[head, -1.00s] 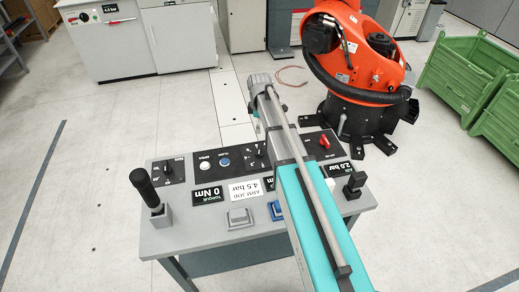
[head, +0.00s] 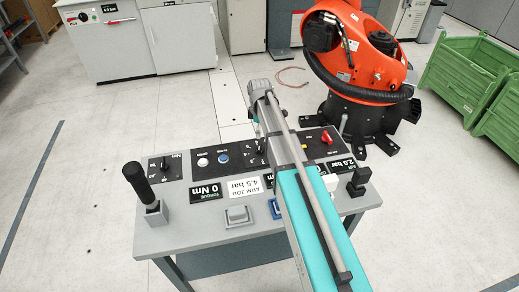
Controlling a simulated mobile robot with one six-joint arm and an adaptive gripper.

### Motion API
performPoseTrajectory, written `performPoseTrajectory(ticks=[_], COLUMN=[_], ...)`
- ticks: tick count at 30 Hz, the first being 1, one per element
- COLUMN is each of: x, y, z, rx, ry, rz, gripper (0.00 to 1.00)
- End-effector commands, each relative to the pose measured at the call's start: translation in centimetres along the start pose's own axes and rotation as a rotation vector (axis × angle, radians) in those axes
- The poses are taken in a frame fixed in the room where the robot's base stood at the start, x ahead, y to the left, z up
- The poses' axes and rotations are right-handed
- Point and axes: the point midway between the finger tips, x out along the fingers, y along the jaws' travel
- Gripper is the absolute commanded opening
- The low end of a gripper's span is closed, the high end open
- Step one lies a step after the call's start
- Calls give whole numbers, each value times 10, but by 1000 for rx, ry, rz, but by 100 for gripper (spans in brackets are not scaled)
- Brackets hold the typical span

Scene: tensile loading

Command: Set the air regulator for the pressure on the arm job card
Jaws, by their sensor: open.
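The job card (head: 246,186), a white label reading "ARM JOB 4.5 bar", lies on the grey control table, upside down in the head view. To its right a black display (head: 342,166) reads 2.0 bar, with "AIR" above it. A black block-shaped knob (head: 359,179) stands beside this display; I cannot tell for certain that it is the air regulator. A red knob (head: 326,138) sits on the panel behind. My teal and grey arm crosses the table's middle and hides part of the panel and another display.
The table (head: 180,240) also bears a tall black-handled lever (head: 140,185), a torque display (head: 205,192) reading 0 Nm, white and blue buttons, and a grey push block (head: 237,215). An orange robot (head: 365,50) stands behind at right, green crates (head: 465,75) beyond. Floor at left is clear.

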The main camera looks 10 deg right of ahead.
Motion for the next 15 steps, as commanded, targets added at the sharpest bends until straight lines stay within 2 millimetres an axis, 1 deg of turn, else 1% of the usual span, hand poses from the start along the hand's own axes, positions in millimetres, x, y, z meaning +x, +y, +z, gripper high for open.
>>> performPoseTrajectory(ticks=[1, 15], x=[8, 45], y=[0, 0], z=[0, 0], rx=[0, 0], ry=[0, 0], rz=[0, 0], gripper=[100, 100])
